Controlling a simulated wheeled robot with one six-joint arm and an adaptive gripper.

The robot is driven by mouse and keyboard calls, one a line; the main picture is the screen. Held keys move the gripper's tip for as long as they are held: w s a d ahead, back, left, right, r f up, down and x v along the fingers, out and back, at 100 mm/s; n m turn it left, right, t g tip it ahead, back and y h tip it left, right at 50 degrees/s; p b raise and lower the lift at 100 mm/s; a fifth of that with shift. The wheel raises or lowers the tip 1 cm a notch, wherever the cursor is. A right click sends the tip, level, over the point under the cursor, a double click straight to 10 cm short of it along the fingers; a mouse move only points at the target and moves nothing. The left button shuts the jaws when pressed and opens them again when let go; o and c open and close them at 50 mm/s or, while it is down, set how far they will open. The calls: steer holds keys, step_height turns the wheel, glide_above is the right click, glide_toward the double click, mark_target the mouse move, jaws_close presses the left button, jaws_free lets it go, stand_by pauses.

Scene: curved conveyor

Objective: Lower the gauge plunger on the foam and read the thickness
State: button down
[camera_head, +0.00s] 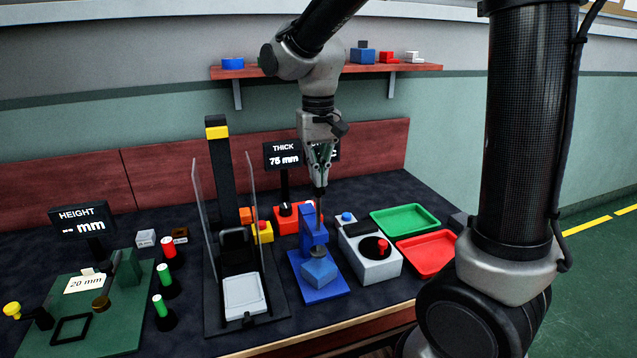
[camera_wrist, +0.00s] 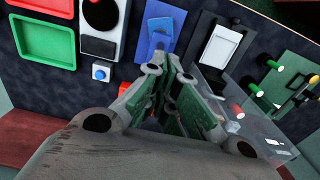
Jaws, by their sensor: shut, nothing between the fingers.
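The blue thickness gauge (camera_head: 308,232) stands on the table in the middle of the head view; it also shows in the wrist view (camera_wrist: 160,28). A light-blue block (camera_head: 319,271), apparently the foam, sits on its base, with a small dark plunger foot (camera_head: 316,254) just above it. I cannot tell whether the foot touches the block. The THICK display (camera_head: 283,156) behind reads 75 mm. My gripper (camera_head: 320,188) points down, shut and empty, above the gauge's top. Its green-padded fingers show in the wrist view (camera_wrist: 178,105). The plunger's upper end is hard to make out near the fingertips.
Left of the gauge stands a tall black rig with clear panels (camera_head: 197,215). On its right are a grey box with a red knob (camera_head: 372,266), a green tray (camera_head: 405,218) and a red tray (camera_head: 428,252). A HEIGHT display (camera_head: 82,217) stands far left. A shelf (camera_head: 330,70) hangs behind.

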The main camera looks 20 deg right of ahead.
steer(key=shift+f, duration=1.95)
steer(key=shift+r, duration=4)
